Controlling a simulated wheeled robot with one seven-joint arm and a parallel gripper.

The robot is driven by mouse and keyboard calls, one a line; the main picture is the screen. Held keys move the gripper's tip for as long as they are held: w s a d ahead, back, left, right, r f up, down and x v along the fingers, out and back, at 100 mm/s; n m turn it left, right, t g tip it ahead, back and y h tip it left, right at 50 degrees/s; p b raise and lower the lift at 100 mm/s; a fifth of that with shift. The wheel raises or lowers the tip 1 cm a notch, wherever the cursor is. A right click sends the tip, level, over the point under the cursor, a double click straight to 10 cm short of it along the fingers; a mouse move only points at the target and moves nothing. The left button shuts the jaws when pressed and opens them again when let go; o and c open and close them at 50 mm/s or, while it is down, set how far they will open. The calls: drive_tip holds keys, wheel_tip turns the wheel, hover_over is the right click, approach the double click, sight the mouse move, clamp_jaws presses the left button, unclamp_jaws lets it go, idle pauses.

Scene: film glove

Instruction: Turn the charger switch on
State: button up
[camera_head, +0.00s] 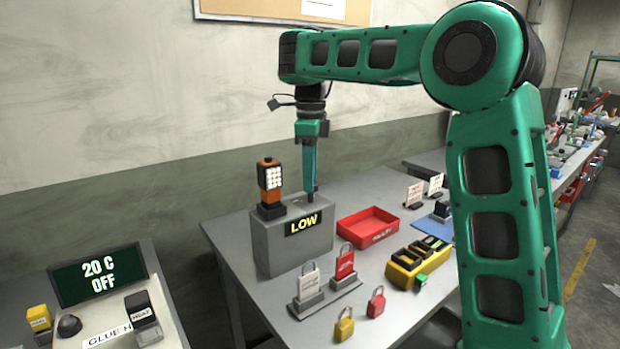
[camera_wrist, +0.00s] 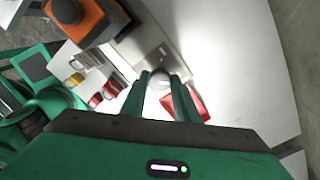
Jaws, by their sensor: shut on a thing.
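The charger (camera_head: 290,248) is a grey box on the table with a display reading "LOW" in yellow (camera_head: 303,223). My gripper (camera_head: 309,197) points straight down over the right part of its top. In the wrist view my gripper (camera_wrist: 162,80) has its fingers on either side of a small rounded grey switch (camera_wrist: 160,75), shut on it. In the head view the fingers mostly hide the switch. An orange and black lamp (camera_head: 270,183) with a lit panel stands upright on the left of the charger top; it also shows in the wrist view (camera_wrist: 78,18).
A red tray (camera_head: 369,227) lies right of the charger. Padlocks (camera_head: 344,325) and tag stands (camera_head: 309,290) stand in front, with a yellow holder (camera_head: 405,270) to the right. A separate table at left bears a "20 C OFF" display (camera_head: 98,275).

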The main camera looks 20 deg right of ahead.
drive_tip(key=shift+w+d, duration=0.15)
drive_tip(key=shift+w, duration=0.05)
drive_tip(key=o, duration=1.1)
drive_tip(key=shift+w+f, duration=0.1)
drive_tip(key=shift+f, duration=0.05)
drive_tip(key=shift+c, duration=0.2)
drive_tip(key=shift+r, duration=1.4)
wheel_tip(320, 180, up, 8)
